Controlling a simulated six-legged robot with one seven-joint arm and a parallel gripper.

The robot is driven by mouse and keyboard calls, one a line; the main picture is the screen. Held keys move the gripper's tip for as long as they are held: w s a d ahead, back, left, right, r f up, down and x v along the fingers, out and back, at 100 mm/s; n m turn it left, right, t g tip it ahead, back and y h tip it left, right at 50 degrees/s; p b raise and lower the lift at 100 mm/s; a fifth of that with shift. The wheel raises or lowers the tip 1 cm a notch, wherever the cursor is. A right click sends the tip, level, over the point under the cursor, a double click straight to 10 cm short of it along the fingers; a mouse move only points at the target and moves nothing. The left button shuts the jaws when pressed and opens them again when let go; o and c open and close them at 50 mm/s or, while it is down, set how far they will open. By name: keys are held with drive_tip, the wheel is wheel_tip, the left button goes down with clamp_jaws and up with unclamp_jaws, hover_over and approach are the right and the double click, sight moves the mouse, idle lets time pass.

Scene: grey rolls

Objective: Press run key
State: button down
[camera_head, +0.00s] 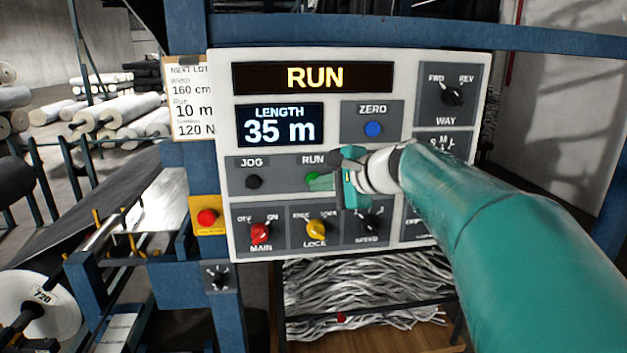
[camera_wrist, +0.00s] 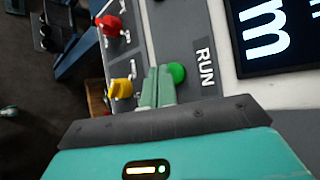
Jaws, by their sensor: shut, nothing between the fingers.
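The green RUN key (camera_head: 312,178) sits on the panel's middle row, under its RUN label. In the wrist view the green key (camera_wrist: 176,73) is right beside my fingertips. My gripper (camera_head: 325,182) is shut and empty, with its fingertips at the key's lower right in the head view. In the wrist view my gripper (camera_wrist: 158,72) shows two closed fingers. I cannot tell whether the tips touch the key. The upper display (camera_head: 315,78) reads RUN, and the LENGTH display (camera_head: 280,124) reads 35 m.
The panel also holds a blue ZERO key (camera_head: 373,129), a black JOG key (camera_head: 254,182), a red MAIN switch (camera_head: 260,233) and a yellow LOCK switch (camera_head: 316,229). A red button (camera_head: 207,218) is left of the panel. A card (camera_head: 191,100) reads Run 10 m.

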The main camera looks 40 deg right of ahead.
drive_tip(key=shift+a, duration=0.1)
drive_tip(key=s+a, duration=0.1)
drive_tip(key=s, duration=0.1)
drive_tip(key=s+a, duration=0.1)
drive_tip(key=s, duration=0.1)
drive_tip(key=shift+a, duration=0.35)
drive_tip(key=shift+a, duration=0.1)
idle(0.9)
